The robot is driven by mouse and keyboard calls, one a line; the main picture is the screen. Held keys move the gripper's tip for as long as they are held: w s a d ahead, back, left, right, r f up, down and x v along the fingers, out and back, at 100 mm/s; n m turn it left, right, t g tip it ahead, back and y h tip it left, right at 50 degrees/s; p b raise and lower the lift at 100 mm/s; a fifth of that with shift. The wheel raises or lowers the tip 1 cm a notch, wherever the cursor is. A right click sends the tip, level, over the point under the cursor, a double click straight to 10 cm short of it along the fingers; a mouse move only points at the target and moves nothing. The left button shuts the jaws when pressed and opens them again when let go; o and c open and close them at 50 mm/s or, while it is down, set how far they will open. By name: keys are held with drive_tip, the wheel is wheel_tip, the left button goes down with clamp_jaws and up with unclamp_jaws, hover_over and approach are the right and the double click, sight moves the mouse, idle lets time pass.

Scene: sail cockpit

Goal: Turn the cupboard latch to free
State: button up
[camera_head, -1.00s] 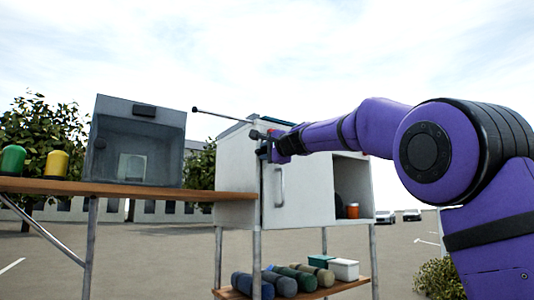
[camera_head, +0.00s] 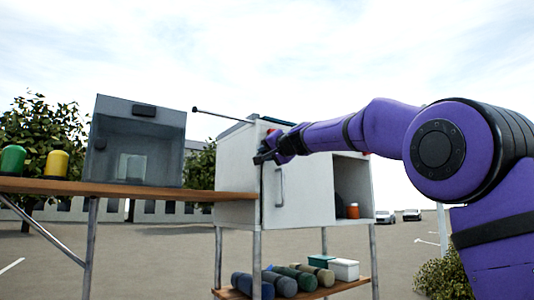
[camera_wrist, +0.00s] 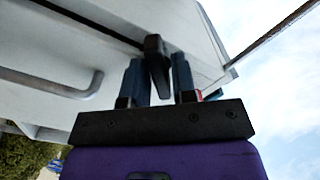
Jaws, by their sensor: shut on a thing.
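The white cupboard (camera_head: 310,200) stands at the middle of the head view, with a grey bar handle (camera_head: 280,187) on its door. The dark cupboard latch (camera_wrist: 155,62) shows in the wrist view as a short lever at the door's edge. My gripper (camera_wrist: 158,75) has one finger on each side of the lever and is shut on it. In the head view my gripper (camera_head: 266,154) is at the upper left edge of the door and hides most of the latch. The lever's lower end lies between the fingers.
A thin dark rod (camera_head: 222,115) sticks out left above the cupboard. A grey box (camera_head: 138,140) with a clear front stands on the wooden shelf (camera_head: 120,190) at left, near green and yellow canisters (camera_head: 57,164). Rolled bundles (camera_head: 280,284) lie on the lower shelf.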

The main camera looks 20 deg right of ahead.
drive_tip(key=n, duration=0.5)
drive_tip(key=shift+f, duration=0.1)
drive_tip(key=shift+n, duration=2.3)
drive_tip(key=o, duration=0.7)
drive_tip(key=v, duration=1)
drive_tip(key=shift+s+d, duration=0.1)
drive_tip(key=shift+s, duration=0.25)
